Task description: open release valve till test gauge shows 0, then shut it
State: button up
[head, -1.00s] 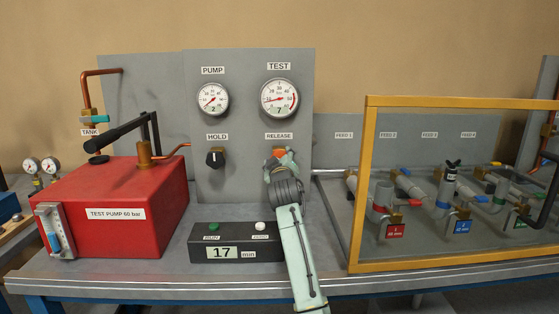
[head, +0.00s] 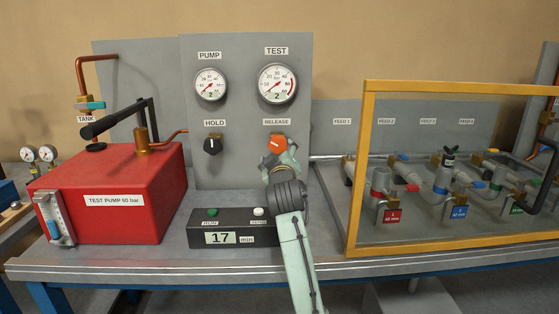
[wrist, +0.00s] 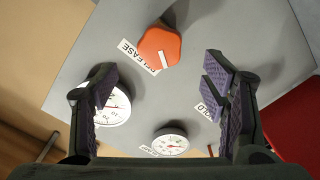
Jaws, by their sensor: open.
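The orange release valve knob (head: 277,145) is on the grey panel under the RELEASE label. It also shows in the wrist view (wrist: 159,47), with a short white mark on its face. My gripper (wrist: 160,85) is open and empty; in the wrist view the knob lies ahead of the gap, beyond the fingertips, apparently untouched. In the head view the gripper is just below and right of the knob. Whether the valve is open is hard to tell from the mark.
The pump gauge (head: 210,84) also shows 2. The black hold knob (head: 212,147) is left of the release knob. A timer box (head: 232,228) reading 17 min sits below. A red test pump (head: 110,195) stands left; a yellow-framed guard (head: 366,170) stands right.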

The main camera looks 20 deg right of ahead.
aim_at(277, 145)
jog(key=v, duration=0.4)
jog(key=shift+w, duration=0.1)
dwell(2.5)
jog(key=p+x, duration=0.2)
jog(key=x, duration=0.9)
jog(key=shift+r, duration=0.1)
jog(key=shift+w+d, duration=0.15)
jog(key=shift+w, duration=0.45)
jog(key=shift+c, duration=0.3)
